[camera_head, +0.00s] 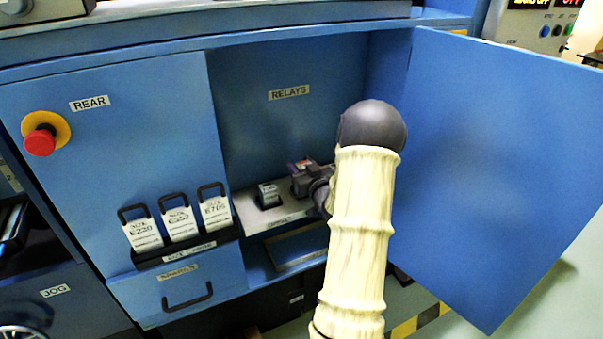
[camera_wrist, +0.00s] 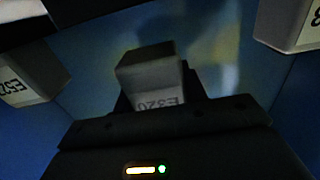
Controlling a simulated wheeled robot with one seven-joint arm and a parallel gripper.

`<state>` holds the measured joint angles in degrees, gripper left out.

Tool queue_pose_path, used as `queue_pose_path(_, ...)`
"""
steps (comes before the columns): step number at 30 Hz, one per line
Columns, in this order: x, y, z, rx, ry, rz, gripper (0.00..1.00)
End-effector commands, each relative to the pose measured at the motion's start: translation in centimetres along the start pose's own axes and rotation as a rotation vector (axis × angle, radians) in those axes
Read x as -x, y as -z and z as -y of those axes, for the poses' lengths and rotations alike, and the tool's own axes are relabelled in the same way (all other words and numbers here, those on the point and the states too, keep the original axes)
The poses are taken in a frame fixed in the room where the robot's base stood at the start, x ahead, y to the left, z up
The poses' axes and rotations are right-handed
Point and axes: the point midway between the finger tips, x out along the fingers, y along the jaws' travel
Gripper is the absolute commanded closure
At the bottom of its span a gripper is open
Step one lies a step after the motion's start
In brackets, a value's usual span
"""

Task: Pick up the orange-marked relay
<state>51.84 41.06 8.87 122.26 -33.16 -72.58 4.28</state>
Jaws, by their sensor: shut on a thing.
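My gripper (camera_head: 306,180) reaches into the open cabinet bay labelled RELAYS. It is shut on a grey block-shaped relay, which shows between the dark fingers in the wrist view (camera_wrist: 150,72). The relay's label appears upside down and seems to read E320. In the head view a small reddish-orange patch (camera_head: 301,163) shows at the gripper; I cannot tell for sure that it belongs to the held relay. No orange mark shows on the relay's faces in the dark wrist view. My arm and gripper hide part of the bay.
Another relay (camera_head: 268,195) stands on the pale shelf (camera_head: 250,214) left of my gripper. The wrist view shows relays at left (camera_wrist: 28,78) and right (camera_wrist: 290,24). The open blue door (camera_head: 490,170) is close on the right. Handled tagged units (camera_head: 180,222) stand at left.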

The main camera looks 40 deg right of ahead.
Motion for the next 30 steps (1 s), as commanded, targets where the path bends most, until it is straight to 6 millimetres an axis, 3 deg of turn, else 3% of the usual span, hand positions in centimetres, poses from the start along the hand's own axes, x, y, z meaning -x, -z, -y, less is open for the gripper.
queue_pose_path(1,0.0,1.6,0.0,0.004,0.000,-0.005,0.83)
queue_pose_path(3,0.0,3.0,0.0,0.003,0.000,-0.003,0.83)
queue_pose_path(9,0.0,5.4,0.0,0.001,0.000,-0.001,0.83)
queue_pose_path(30,0.0,5.7,0.0,0.000,0.000,0.000,0.83)
